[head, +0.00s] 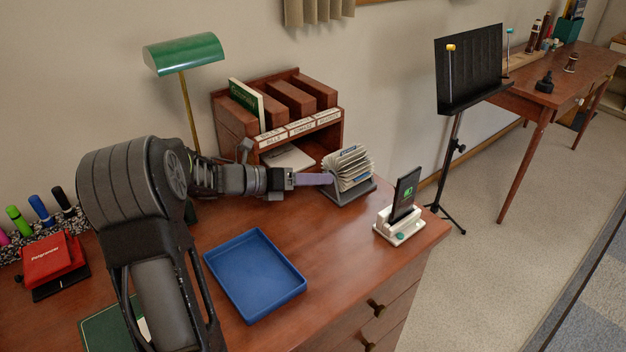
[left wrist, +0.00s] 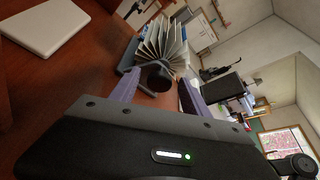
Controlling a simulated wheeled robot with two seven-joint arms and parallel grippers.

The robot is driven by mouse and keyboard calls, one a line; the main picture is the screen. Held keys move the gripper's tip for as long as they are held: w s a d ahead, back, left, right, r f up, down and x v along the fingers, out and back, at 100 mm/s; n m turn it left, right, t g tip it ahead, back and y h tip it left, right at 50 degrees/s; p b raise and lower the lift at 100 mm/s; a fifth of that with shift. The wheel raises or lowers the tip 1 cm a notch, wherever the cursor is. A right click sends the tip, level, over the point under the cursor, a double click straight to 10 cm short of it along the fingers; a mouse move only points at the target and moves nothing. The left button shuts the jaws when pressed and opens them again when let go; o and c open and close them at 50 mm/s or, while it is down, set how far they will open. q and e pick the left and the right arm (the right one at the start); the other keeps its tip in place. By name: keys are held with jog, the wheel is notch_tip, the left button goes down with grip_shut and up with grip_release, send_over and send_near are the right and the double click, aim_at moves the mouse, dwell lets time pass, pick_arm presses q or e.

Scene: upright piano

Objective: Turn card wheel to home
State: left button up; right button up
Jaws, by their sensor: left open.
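The card wheel (head: 352,166) stands on the desk right of the wooden organizer, its pale cards fanned out on a dark base. In the left wrist view the card wheel (left wrist: 165,42) is straight ahead, with a dark round knob (left wrist: 156,77) on its near side. My left gripper (head: 330,179) reaches in from the left, its fingertips close to the wheel's left side. In the left wrist view my left gripper (left wrist: 159,85) is open, and the knob appears between its two purple fingers. I cannot tell whether they touch it. My right gripper is not in view.
A wooden organizer (head: 237,119) and a green lamp (head: 184,53) stand behind my arm. A blue tray (head: 255,273) lies in front. A phone on a white stand (head: 400,224) is at the desk's right edge. A music stand (head: 468,65) stands beyond.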

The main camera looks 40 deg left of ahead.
pick_arm(q)
jog(key=v, duration=0.7)
jog(key=shift+s+a+r, duration=0.1)
jog(key=shift+s+a, duration=0.05)
jog(key=shift+s, duration=0.2)
